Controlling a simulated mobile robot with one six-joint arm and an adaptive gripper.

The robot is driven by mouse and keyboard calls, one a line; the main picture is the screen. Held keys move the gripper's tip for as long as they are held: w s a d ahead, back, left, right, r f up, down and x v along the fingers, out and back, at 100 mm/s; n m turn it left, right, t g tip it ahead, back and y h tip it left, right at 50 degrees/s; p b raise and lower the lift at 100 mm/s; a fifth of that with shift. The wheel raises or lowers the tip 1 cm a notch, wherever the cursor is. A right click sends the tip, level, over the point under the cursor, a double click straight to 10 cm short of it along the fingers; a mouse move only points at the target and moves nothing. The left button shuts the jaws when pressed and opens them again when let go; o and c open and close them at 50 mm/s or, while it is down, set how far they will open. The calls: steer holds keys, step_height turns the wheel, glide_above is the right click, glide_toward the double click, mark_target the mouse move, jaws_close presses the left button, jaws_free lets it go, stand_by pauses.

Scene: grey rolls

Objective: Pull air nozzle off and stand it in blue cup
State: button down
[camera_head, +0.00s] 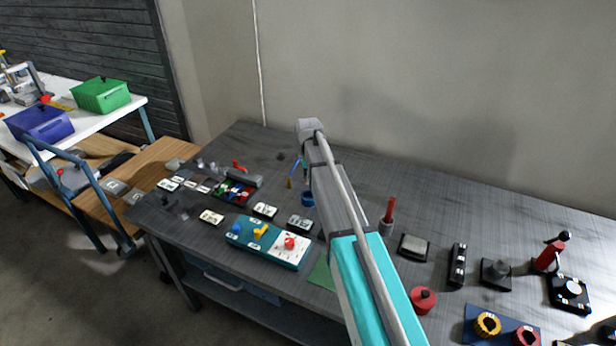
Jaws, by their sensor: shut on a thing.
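My gripper (305,171) shows only as a small patch beside my arm, just above the cup. It is shut on a slim thing, apparently the air nozzle, whose outline is too small and covered to make out. Whether the thing touches the cup cannot be told. Left of it, a thin blue piece (296,168) slants down toward a small brass-coloured piece (290,183); I cannot tell whether they join.
A teal panel with coloured knobs (268,244) lies in front of the cup. Small cards and a parts tray (234,191) lie left. The back strip of bench by the wall is mostly clear.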

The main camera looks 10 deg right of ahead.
steer(key=b, duration=0.4)
glide_above(308, 192)
steer(key=s, duration=0.2)
steer(key=shift+s+a+f, duration=0.1)
steer(key=shift+f, duration=1.1)
steer(key=shift+s+a+f, duration=0.1)
steer(key=shift+f, duration=1.1)
steer(key=shift+f+b, duration=1.3)
steer(key=shift+b, duration=0.2)
steer(key=shift+c, duration=1)
jaws_free()
steer(key=shift+r, duration=0.15)
step_height(308, 192, up, 8)
steer(key=p, duration=0.8)
